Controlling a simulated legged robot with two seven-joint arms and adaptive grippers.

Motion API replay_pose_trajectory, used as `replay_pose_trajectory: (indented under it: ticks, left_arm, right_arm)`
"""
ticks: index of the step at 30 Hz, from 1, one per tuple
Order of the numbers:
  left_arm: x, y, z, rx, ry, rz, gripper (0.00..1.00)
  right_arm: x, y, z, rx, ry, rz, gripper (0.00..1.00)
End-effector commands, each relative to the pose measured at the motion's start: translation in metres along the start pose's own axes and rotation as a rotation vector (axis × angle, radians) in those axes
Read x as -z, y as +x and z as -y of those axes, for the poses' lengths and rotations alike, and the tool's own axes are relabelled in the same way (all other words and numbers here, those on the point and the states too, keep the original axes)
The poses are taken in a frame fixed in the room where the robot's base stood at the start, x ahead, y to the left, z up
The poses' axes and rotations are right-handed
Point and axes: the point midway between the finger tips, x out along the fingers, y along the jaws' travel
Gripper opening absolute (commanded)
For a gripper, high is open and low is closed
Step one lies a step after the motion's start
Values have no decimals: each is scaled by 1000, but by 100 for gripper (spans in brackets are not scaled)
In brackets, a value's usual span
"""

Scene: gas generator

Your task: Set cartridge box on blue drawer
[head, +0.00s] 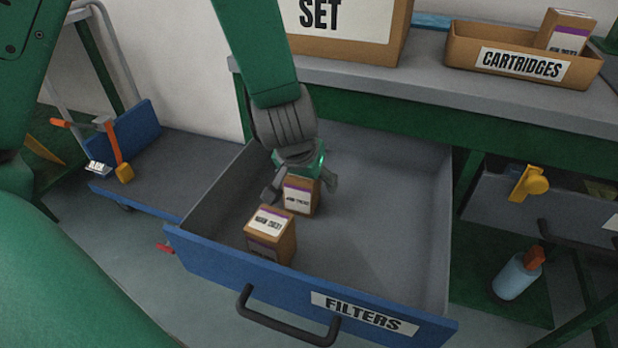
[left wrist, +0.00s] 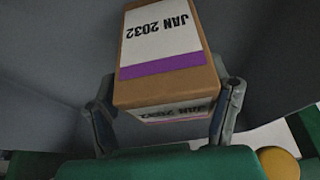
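The blue drawer (head: 215,262), labelled FILTERS, is pulled out and has a grey interior. Two brown cartridge boxes with white and purple labels stand inside its left part. The nearer box (head: 270,242) is by the front panel. The farther box (head: 300,196) is just behind it, under my left gripper (head: 299,190). In the left wrist view this cartridge box (left wrist: 168,90) reads JAN 2032 and lies between the fingers (left wrist: 165,118). In the head view the fingers are spread, with gaps beside the box. My right gripper is not in view.
A CARTRIDGES tray (head: 462,48) holding one box (head: 566,30) and a SET box (head: 345,25) stand on the bench (head: 425,72) above. A blue-edged cart (head: 150,160) is at left. A spray bottle (head: 517,275) is low at right. The drawer's right half is empty.

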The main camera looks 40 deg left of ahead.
Motion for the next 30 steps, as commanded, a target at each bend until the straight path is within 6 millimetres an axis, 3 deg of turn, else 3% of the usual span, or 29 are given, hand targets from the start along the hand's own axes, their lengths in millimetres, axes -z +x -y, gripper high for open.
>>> replay_pose_trajectory:
  ticks: [7, 21, 30]
  left_arm:
    - [1, -6, 3, -5, -3, 0, 72]
    - [3, -100, 0, 1, 1, -3, 72]
    - [1, -120, 3, -4, -3, 0, 72]
  right_arm:
    - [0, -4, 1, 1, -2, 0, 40]
    - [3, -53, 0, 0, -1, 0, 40]
    - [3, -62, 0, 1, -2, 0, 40]
